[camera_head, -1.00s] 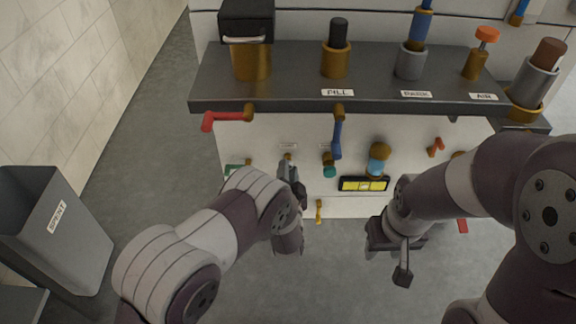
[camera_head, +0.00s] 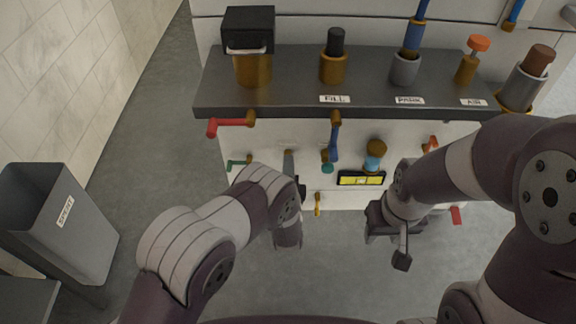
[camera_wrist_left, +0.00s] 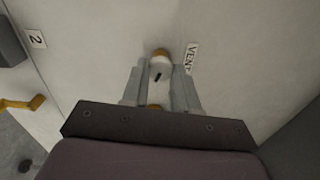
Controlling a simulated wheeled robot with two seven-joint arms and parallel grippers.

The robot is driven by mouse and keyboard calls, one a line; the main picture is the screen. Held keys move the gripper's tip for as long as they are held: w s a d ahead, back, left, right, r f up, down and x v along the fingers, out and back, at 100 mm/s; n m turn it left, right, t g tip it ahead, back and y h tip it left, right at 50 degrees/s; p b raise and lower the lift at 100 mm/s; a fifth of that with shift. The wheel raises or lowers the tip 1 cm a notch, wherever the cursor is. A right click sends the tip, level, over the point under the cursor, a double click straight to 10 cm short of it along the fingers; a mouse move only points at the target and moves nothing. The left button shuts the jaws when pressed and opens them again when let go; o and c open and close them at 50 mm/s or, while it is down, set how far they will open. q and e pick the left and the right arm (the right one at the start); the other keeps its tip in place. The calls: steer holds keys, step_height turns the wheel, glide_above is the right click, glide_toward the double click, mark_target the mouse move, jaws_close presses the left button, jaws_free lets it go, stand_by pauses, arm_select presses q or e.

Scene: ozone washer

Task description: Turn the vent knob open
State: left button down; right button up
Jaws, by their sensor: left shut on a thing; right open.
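The vent knob (camera_wrist_left: 159,76) shows in the left wrist view as a pale knob with a dark mark and brass at its ends. It sits on the white panel beside the VENT label (camera_wrist_left: 191,58). My left gripper (camera_wrist_left: 162,85) has one grey finger on each side of the knob and is shut on it. In the head view my left gripper (camera_head: 289,164) reaches the panel below the shelf, and the knob is hidden there. My right gripper (camera_head: 386,243) is open and empty, low in front of the panel.
Above the left gripper is a dark shelf (camera_head: 300,105) with brass fittings. A grey SPENT bin (camera_head: 85,235) stands at left. Floor between is clear.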

arm_select(q)
steer(key=shift+f+m, duration=0.1)
steer(key=shift+m, duration=0.5)
steer(key=c, duration=0.9)
jaws_free()
steer(key=shift+o, duration=0.2)
steer(key=s+p, duration=0.4)
steer(key=s, duration=0.8)
steer(key=shift+s, duration=0.4)
